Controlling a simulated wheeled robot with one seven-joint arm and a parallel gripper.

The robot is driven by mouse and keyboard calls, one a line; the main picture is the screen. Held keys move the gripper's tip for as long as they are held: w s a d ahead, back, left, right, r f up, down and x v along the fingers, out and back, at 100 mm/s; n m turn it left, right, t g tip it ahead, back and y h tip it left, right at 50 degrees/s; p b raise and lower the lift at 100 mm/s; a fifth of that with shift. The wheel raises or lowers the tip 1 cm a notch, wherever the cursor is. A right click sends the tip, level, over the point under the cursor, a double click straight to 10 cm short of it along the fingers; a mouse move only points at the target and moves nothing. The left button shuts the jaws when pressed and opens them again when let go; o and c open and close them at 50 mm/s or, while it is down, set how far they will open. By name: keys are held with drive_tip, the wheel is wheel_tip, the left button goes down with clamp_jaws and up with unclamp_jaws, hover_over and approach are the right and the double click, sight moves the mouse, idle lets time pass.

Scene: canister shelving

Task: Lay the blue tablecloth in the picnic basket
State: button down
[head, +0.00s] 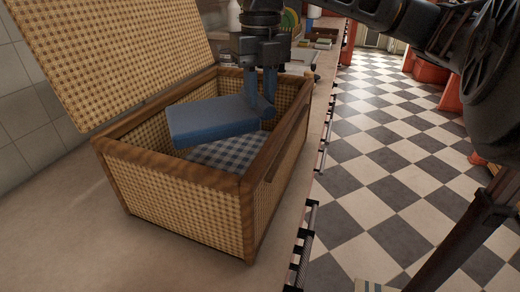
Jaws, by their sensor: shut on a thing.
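The blue tablecloth (210,122) is a folded, flat block. My gripper (262,105) points down and is shut on its right end. The cloth is inside the outline of the picnic basket (180,205), tilted with its left end reaching toward the basket's left wall. It is near rim height, above the checked cloth (226,153) on the basket floor. Whether its underside touches anything is hidden. The basket is wicker with a brown wooden frame and stands on the counter with its lid (115,50) raised at the back left.
The counter (60,245) is bare in front of the basket. Behind it are a white bottle (233,16), a green and yellow round item (290,20) and other small things. The counter edge with handles runs along the right, above a checkered floor (385,150).

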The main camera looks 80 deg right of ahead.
wheel_tip(320, 180, down, 14)
drive_tip(key=shift+r, duration=0.1)
idle(0.4)
drive_tip(key=c, duration=0.9)
unclamp_jaws()
wheel_tip(320, 180, up, 12)
drive_tip(key=shift+r, duration=0.1)
